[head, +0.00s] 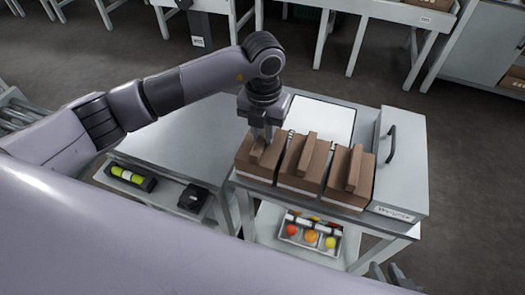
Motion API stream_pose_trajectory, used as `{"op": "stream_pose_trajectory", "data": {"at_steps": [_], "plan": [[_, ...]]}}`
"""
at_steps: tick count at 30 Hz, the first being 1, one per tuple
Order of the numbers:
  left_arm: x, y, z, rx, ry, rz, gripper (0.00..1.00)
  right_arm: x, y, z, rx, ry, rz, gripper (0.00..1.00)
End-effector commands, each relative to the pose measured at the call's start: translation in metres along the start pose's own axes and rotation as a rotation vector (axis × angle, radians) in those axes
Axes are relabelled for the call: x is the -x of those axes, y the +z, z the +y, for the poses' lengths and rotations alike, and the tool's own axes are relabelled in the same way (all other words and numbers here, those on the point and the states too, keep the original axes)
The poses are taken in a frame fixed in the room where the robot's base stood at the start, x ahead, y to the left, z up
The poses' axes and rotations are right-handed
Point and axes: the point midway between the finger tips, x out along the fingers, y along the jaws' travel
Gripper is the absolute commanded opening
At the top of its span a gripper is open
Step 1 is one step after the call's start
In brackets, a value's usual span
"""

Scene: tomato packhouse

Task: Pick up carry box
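Three brown carry boxes, each with a raised handle strip on top, stand side by side on a grey table: the left box (258,170), the middle box (301,172) and the right box (347,182). My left gripper (263,137) points down at the top of the left box, with its fingers at that box's handle. I cannot tell whether the fingers are closed on the handle. Grey finger-like parts at the bottom right edge seem to be my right gripper (388,275), apart from the boxes and partly cut off.
A grey case (404,165) with a dark handle stands right of the boxes. A white panel (322,117) lies behind them. A tray of tomatoes (308,237) sits on the shelf below. The grey tabletop (185,145) at left is largely clear. Other tables stand at the back.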

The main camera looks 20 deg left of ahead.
Motion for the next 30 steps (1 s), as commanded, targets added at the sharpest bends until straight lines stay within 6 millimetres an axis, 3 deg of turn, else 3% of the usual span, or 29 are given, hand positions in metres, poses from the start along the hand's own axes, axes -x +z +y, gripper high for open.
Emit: {"op": "stream_pose_trajectory", "data": {"at_steps": [11,17,23,30], "plan": [[0.002,0.001,0.000,0.000,-0.001,-0.002,0.00,0.000,0.000,0.000,-0.001,0.001,-0.001,0.34],[0.015,0.001,0.000,0.001,-0.002,-0.004,0.00,0.000,-0.001,-0.001,-0.005,0.001,0.000,0.34],[0.050,0.002,0.000,0.000,-0.002,-0.007,0.00,0.001,-0.002,-0.002,-0.011,0.001,0.001,0.34],[0.114,0.002,0.000,0.000,-0.002,-0.009,0.00,0.002,-0.002,-0.002,-0.010,0.002,0.001,0.34]]}}
